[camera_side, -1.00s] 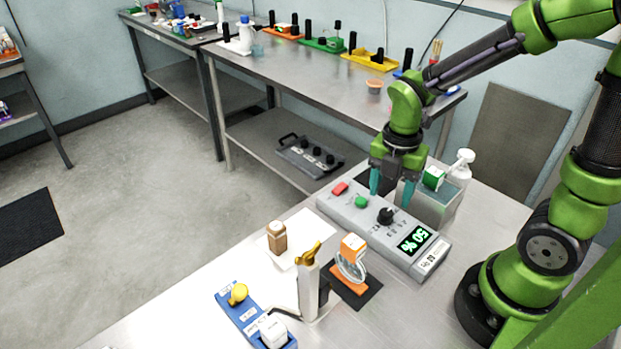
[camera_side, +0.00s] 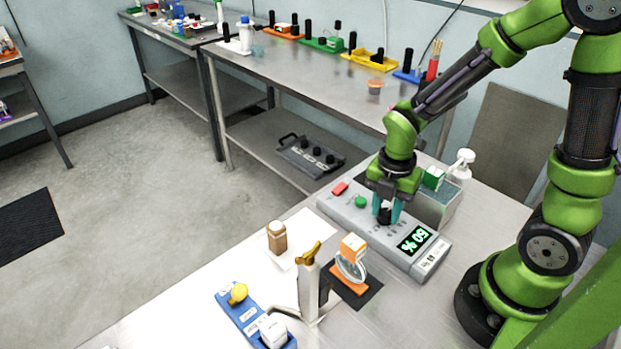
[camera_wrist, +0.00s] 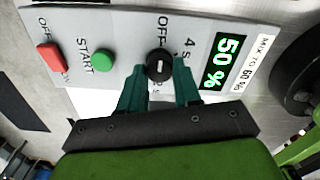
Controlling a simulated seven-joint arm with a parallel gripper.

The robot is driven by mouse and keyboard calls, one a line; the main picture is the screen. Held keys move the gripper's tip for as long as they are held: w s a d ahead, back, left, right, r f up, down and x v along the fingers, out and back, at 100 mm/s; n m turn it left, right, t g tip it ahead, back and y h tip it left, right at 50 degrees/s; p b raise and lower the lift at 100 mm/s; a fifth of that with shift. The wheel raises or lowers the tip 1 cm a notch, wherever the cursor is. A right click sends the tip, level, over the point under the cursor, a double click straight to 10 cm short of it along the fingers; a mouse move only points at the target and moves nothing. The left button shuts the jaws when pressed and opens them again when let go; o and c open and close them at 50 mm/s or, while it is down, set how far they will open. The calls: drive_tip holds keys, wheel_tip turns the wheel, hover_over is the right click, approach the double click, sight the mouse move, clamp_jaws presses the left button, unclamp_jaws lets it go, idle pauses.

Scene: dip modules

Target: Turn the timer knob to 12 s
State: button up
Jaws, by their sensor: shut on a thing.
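The timer knob (camera_wrist: 159,66) is a round black dial with a white mark, on the grey control box (camera_side: 345,209). Labels "OFF" and "4 s" show near it in the wrist view; other labels are hidden by the fingers. My gripper (camera_side: 388,212) points down over the box with its teal fingers on both sides of the knob. In the wrist view my gripper (camera_wrist: 160,85) is shut on the knob. The green display (camera_side: 414,240) reads 50 %; the display (camera_wrist: 226,62) also shows in the wrist view, beside a "MIX TO 60 %" label.
A red switch (camera_wrist: 52,57) and green START button (camera_wrist: 102,60) sit on the same box. An orange-based stand (camera_side: 350,272), a brown-and-white bottle (camera_side: 277,238) and a blue rack (camera_side: 243,312) stand in front.

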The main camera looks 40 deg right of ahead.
drive_tip(key=shift+c, duration=0.8)
